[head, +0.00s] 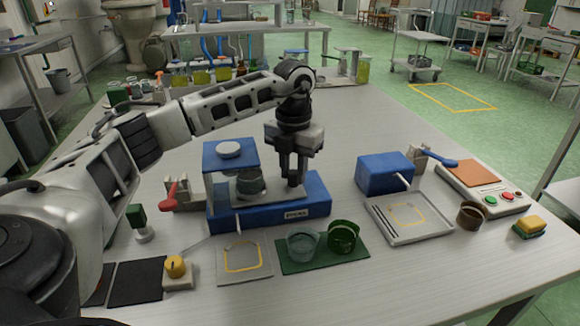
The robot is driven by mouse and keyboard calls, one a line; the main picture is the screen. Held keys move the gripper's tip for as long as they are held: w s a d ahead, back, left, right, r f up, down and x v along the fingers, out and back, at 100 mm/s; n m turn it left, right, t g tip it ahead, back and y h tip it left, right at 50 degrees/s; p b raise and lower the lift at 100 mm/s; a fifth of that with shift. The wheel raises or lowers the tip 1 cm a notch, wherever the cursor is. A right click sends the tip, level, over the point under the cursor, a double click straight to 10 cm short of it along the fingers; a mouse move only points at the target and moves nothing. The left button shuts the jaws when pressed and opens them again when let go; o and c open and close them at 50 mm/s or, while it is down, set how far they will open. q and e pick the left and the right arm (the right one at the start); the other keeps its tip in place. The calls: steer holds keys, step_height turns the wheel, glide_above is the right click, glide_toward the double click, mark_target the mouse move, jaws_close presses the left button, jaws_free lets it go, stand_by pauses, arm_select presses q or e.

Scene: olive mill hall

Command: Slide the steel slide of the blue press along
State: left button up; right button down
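The blue press (309,211) stands on the table, with a raised blue top plate (231,153) at its left carrying a white round disc (229,149). A pale steel slide (268,197) lies on its bed, and a dark round pot (250,180) sits on it, partly under the top plate. My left gripper (293,181) points down over the right part of the press, at the slide's right end. Its dark fingers are close together. I cannot tell whether they hold anything, and they hide what is behind them. My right gripper is not in view.
A red-handled lever (171,193) stands left of the press. In front are a mat with a yellow square (242,258) and a green tray (290,268) with a glass and a green cup. Right are a blue box (385,173), a steel tray (385,229) and a button panel (484,189).

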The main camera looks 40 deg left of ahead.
arm_select(q)
steer(key=shift+o, duration=1.2)
steer(key=shift+s, duration=0.1)
step_height(320, 180, up, 16)
steer(key=p, duration=0.2)
steer(key=shift+p, duration=0.35)
